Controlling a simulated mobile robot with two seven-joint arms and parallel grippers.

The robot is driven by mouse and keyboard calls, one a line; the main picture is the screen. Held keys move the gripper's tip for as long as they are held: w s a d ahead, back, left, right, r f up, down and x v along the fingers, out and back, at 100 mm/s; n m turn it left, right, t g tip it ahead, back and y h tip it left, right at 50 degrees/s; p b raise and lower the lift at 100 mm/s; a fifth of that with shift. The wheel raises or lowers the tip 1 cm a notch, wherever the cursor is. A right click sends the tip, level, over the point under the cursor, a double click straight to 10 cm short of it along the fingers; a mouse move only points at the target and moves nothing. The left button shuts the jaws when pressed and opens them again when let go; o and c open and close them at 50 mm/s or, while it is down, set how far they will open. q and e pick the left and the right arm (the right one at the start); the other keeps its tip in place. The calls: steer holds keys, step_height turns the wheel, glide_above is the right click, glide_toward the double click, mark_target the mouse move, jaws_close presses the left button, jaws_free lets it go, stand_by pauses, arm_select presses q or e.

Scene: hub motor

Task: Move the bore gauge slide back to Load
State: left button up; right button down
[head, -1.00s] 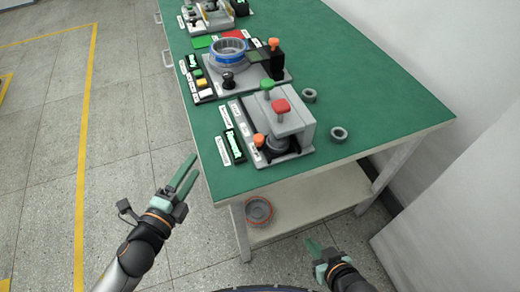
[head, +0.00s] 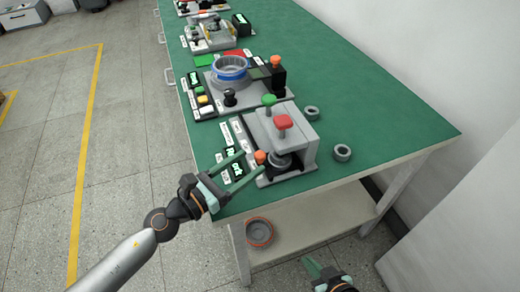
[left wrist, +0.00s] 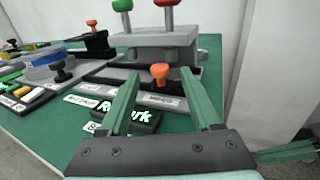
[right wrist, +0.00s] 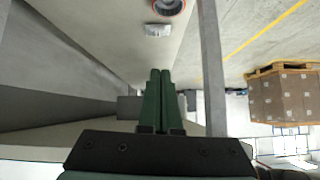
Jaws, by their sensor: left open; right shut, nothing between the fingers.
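The nearest bench station is a grey block fixture (head: 300,150) with a red knob (head: 283,121) and a green knob (head: 269,99) on top. An orange knob (head: 261,157) stands low at its front; I cannot tell for certain that this is the bore gauge slide. The knob also shows in the left wrist view (left wrist: 160,73), between and just beyond the fingertips. My left gripper (head: 252,162) is open, with its fingers toward that knob and nothing held. A small display (left wrist: 128,117) with partly hidden green text lies below it. My right gripper (head: 312,267) is shut and empty, low beside the bench.
A second station with a blue-ringed part (head: 230,71), a black knob (head: 230,97) and an orange-topped black post (head: 277,75) stands behind. Two grey rings (head: 342,152) lie on the green bench top (head: 390,120). An orange-rimmed part (head: 260,232) sits on the lower shelf.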

mark_target(256, 158)
arm_select(q)
steer(key=x, duration=0.5)
steer(key=shift+a, duration=0.1)
jaws_close()
stand_by(0.4)
stand_by(0.9)
